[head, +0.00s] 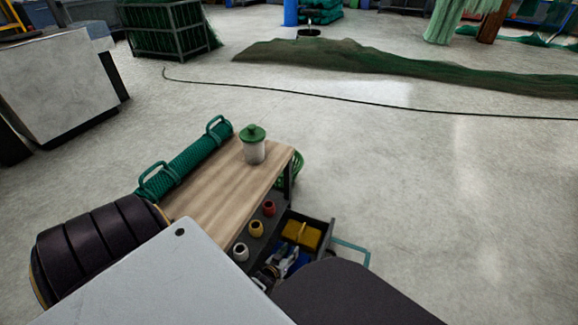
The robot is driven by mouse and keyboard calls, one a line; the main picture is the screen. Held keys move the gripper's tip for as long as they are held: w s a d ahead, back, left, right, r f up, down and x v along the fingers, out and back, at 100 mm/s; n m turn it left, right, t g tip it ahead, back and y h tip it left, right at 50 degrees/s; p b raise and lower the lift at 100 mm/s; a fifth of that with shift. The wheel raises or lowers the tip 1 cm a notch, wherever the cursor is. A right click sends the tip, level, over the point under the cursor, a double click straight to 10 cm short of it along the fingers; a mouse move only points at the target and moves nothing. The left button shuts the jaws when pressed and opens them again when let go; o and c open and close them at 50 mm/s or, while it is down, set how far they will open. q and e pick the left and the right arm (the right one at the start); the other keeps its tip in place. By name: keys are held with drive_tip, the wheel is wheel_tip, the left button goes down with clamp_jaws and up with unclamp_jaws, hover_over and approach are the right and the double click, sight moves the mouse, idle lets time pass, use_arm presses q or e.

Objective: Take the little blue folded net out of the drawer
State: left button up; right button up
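An open drawer (325,228) sticks out from the right side of a wood-topped cart. A small blue thing (293,266), which may be the folded net, lies low in the drawer and is partly covered. A yellow block (302,234) lies in the far part of the drawer. My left gripper (277,268) appears small at the drawer's near end, close to the blue thing. My own body and arm hide much of it, so I cannot tell whether its fingers are open or touch anything. My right gripper is not in view.
Red, yellow and white small pots (256,228) stand on the shelf below. The floor to the right is clear; a dark cable (330,97) crosses farther off.

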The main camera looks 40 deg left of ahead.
use_arm(q)
drive_tip(key=shift+w, duration=0.1)
idle(0.4)
clamp_jaws()
idle(0.3)
